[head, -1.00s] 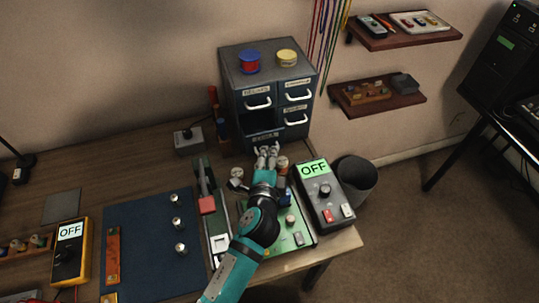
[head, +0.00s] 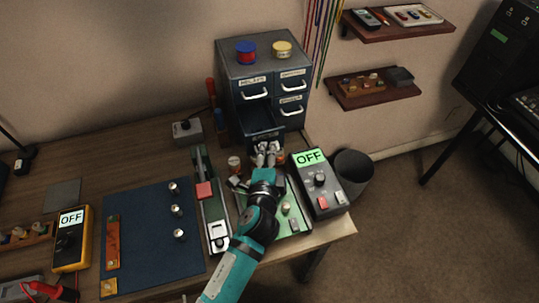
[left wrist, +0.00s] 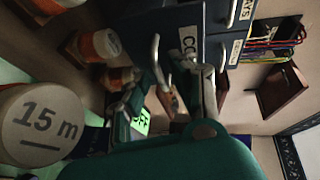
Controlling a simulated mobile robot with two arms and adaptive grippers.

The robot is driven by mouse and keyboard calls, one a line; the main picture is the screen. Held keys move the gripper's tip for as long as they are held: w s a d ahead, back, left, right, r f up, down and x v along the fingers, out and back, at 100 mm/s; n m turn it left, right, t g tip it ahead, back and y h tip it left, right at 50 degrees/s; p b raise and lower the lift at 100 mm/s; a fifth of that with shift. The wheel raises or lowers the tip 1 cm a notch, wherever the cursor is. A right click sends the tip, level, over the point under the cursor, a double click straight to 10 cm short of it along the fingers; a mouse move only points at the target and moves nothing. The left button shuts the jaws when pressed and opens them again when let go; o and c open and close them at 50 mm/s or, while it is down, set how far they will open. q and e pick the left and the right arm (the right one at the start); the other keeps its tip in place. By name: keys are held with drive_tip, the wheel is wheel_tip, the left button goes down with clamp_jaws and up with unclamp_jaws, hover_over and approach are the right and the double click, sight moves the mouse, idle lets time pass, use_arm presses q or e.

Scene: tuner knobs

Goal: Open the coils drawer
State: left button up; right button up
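The coils drawer (head: 264,139) is the lower left drawer of the dark cabinet. It stands partly pulled out, and its dark inside shows from above in the head view. The fingers (left wrist: 168,82) appear closed around the handle, though the contact is partly hidden. My right gripper is not in view.
A spool marked 15 m (left wrist: 40,125) is close to my wrist.

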use_arm(q)
drive_tip(key=d+v, duration=0.1)
drive_tip(key=v, duration=1.1)
drive_tip(key=shift+s+a+r, duration=0.2)
drive_tip(key=shift+s+a, duration=0.1)
drive_tip(key=shift+s, duration=0.1)
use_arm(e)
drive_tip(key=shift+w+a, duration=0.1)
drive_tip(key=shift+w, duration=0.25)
